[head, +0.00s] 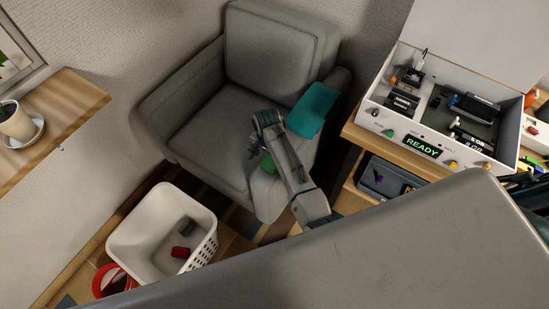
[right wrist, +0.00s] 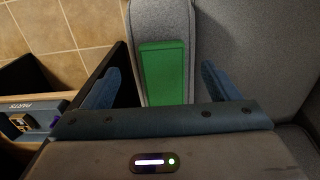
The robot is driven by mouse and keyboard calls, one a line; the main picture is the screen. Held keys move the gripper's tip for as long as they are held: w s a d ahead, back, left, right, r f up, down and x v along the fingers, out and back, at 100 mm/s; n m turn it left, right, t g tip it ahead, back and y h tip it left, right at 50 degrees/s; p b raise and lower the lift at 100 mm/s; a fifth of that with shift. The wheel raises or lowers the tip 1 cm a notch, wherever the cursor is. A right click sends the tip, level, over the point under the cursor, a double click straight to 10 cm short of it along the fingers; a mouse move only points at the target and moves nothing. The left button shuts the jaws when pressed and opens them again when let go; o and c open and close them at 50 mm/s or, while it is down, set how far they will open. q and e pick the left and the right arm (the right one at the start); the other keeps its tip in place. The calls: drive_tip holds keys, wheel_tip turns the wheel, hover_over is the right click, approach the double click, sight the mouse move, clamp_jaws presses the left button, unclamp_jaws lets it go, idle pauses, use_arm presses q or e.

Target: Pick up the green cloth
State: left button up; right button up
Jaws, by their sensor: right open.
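The green cloth (right wrist: 165,72) lies as a flat folded rectangle on the armrest of the grey armchair in the right wrist view. In the head view the green cloth (head: 269,164) shows only in part beside my right arm. My right gripper (right wrist: 161,74) is open, with one finger on each side of the cloth and nothing held. In the head view my right gripper (head: 257,150) is over the front of the armrest, partly hidden by its own arm. My left gripper is not in view.
A teal cloth (head: 312,108) lies further back on the same armrest of the armchair (head: 205,115). A white basket (head: 150,215) with small items stands on the floor at left. A white case (head: 380,118) with a READY display sits on the wooden shelf at right.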

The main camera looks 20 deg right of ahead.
sight(267, 167)
drive_tip(key=f, duration=0.2)
drive_tip(key=a+f, duration=0.1)
drive_tip(key=f, duration=0.1)
drive_tip(key=shift+s+p, duration=0.2)
drive_tip(key=shift+p, duration=0.2)
drive_tip(key=shift+d+f, duration=0.1)
drive_tip(key=shift+f, duration=0.5)
drive_tip(key=c, duration=1.1)
drive_tip(key=shift+r, duration=0.1)
